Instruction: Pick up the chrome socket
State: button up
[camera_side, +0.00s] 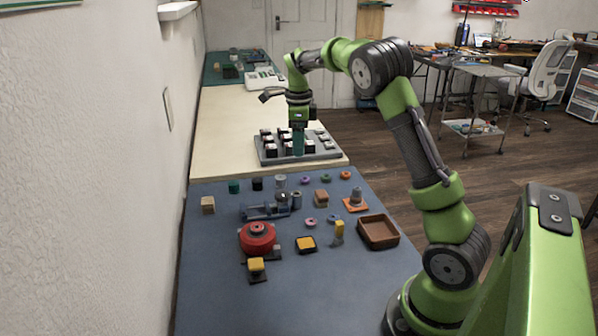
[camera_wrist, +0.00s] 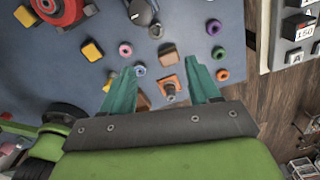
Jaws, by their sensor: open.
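Two small grey metallic cylinders stand on the blue mat in the side view. One (camera_side: 297,200) is just right of the grey vise-like fixture (camera_side: 262,210), and the other (camera_side: 280,181) is behind it. I cannot tell for sure which is the chrome socket. The nearer one appears in the wrist view (camera_wrist: 156,31), beside the fixture's dark knob.
The grey button panel (camera_side: 265,158) stands behind the mat. A red round part (camera_side: 257,237), a brown tray (camera_side: 378,231), wooden blocks (camera_side: 208,205), yellow blocks (camera_side: 306,244) and several small coloured rings lie around. The mat's near part (camera_side: 300,300) is clear.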

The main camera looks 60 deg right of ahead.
aim_at(298, 193)
jog(key=shift+m, duration=0.4)
jog(key=f, duration=1.7)
jog(key=shift+s+a, duration=0.1)
jog(key=shift+a, duration=0.15)
